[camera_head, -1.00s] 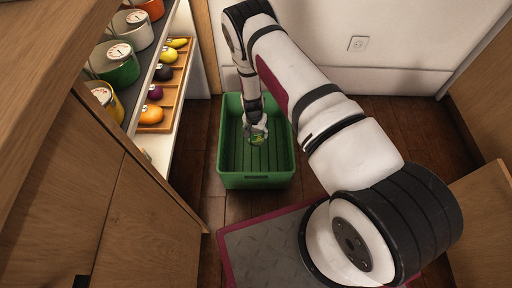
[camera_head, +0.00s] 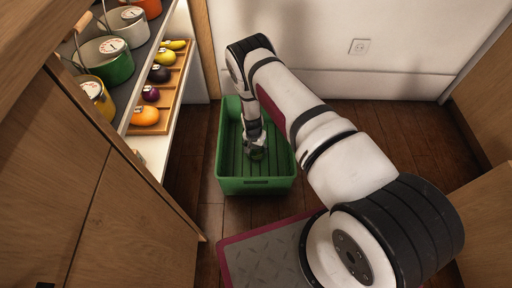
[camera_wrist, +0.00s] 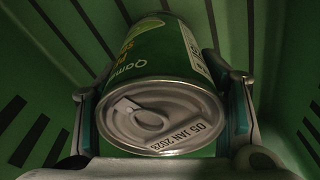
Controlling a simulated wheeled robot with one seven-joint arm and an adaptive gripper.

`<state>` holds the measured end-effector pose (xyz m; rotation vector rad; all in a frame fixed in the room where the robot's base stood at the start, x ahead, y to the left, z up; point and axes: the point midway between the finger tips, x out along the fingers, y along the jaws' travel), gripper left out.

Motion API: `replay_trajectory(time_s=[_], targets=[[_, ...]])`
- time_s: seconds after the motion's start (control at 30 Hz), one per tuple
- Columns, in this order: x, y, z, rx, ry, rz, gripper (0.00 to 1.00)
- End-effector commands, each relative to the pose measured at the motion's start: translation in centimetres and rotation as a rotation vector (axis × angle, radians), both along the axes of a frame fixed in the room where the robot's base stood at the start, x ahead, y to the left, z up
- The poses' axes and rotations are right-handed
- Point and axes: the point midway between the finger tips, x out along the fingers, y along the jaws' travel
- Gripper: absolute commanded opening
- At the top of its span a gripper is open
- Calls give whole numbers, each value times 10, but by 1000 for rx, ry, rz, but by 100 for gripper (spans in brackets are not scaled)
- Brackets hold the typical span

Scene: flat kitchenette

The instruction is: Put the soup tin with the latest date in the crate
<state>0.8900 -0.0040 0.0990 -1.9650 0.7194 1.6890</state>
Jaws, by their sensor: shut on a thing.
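A green soup tin (camera_wrist: 160,65) fills the middle of the wrist view, its ring-pull lid facing the camera. The lid is stamped "05 JAN" with a year that looks like 2028, though the last digit is hard to read. My gripper (camera_wrist: 163,112) is shut on the tin, one finger on each side. In the head view my gripper (camera_head: 256,150) is down inside the green crate (camera_head: 257,186), which stands on the floor. The tin's far end is hidden, so I cannot tell whether it touches the crate floor.
An open shelf (camera_head: 157,150) on the left holds several pots and, lower, a wooden tray (camera_head: 163,122) with fruit and vegetables. A wooden cabinet front (camera_head: 130,215) stands at the left.

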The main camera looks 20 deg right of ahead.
Motion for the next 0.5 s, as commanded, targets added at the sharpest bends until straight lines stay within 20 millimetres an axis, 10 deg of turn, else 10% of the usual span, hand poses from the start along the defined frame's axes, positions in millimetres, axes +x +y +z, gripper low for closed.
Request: replay_trajectory(time_s=[0.13, 0.5], targets=[[0, 0, -1, 0, 0, 0, 84], [0, 0, 3, 0, 0, 0, 84]])
